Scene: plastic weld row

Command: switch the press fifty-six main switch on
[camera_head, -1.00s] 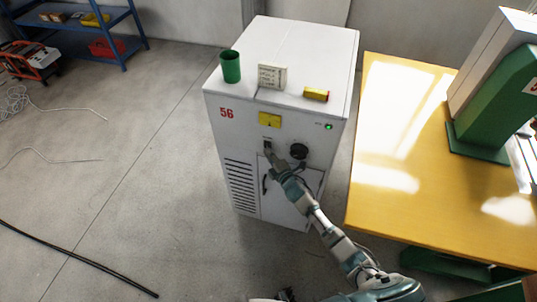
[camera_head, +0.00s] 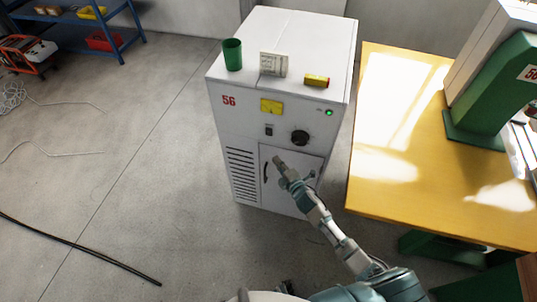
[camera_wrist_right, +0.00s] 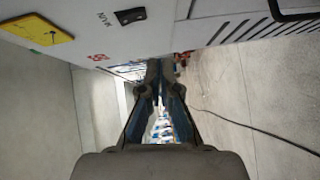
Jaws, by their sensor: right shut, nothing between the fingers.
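The white cabinet marked 56 (camera_head: 240,135) stands on the floor in the middle of the head view. Its main switch (camera_head: 269,130), a small dark rocker, sits below a yellow meter (camera_head: 271,106); which way it is tipped is too small to tell. The green lamp (camera_head: 329,113) at upper right of the front glows. My right gripper (camera_head: 276,160) is shut and empty, below the switch and apart from it, in front of the cabinet door. The right wrist view shows the shut fingers (camera_wrist_right: 152,68) and the dark switch (camera_wrist_right: 130,15). My left gripper is not in view.
A black knob (camera_head: 300,138) is right of the switch. A green cup (camera_head: 232,54), a card (camera_head: 273,64) and a yellow-red object (camera_head: 316,80) stand on the cabinet. A yellow-topped table (camera_head: 390,135) is close on the right. Floor at left is mostly clear.

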